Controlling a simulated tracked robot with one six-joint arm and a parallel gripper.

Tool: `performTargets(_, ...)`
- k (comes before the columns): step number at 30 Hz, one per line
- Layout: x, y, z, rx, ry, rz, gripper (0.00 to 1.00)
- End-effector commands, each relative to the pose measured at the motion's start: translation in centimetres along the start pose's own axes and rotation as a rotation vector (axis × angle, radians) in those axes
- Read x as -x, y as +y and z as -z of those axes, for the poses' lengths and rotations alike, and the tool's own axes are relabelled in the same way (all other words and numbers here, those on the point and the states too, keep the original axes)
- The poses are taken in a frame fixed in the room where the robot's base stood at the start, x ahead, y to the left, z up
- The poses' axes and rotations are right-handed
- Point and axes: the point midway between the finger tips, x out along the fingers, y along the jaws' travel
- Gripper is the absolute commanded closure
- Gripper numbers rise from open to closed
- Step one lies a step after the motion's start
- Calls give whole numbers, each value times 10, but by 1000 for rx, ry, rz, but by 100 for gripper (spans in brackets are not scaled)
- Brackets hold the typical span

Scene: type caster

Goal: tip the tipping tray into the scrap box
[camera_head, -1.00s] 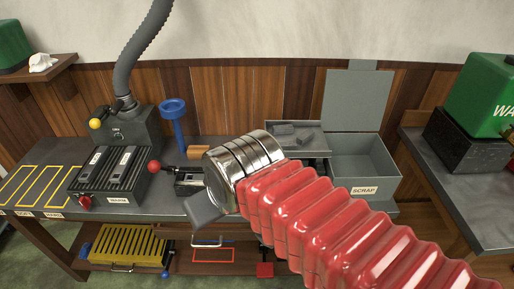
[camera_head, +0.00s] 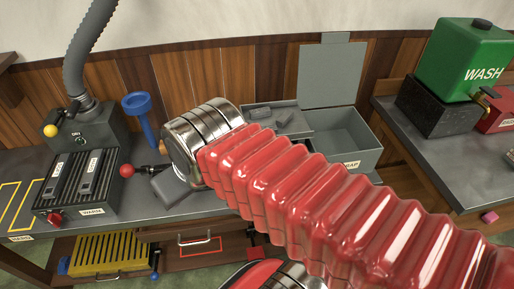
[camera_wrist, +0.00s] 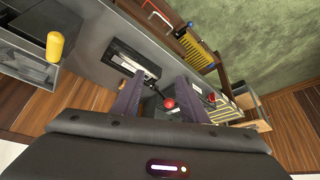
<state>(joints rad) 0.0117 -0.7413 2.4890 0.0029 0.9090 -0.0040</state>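The tipping tray (camera_head: 290,122) is a shallow grey tray with several dark pieces in it, level at the left of the scrap box. The scrap box (camera_head: 365,158) is grey, with its lid standing up behind; my red arm covers part of its label. My gripper (camera_head: 170,188) is over the bench, left of the tray and apart from it. The wrist view shows its two dark fingers (camera_wrist: 158,97) apart with nothing held between them. There, a yellow cylindrical grip (camera_wrist: 55,46) stands beside a grey container; I cannot tell whether it joins the tray.
A lever with a red knob (camera_head: 127,170) is close to my gripper. A warming rack (camera_head: 85,188), a blue funnel (camera_head: 140,115) and a hood (camera_head: 88,130) stand at the left. A green wash tank (camera_head: 462,60) is on the right bench.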

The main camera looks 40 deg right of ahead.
Motion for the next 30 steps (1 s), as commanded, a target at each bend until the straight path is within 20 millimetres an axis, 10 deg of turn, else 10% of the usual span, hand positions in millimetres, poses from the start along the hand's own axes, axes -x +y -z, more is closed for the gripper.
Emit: performTargets(30, 22, 165, 54, -419, -315, -29, 60)
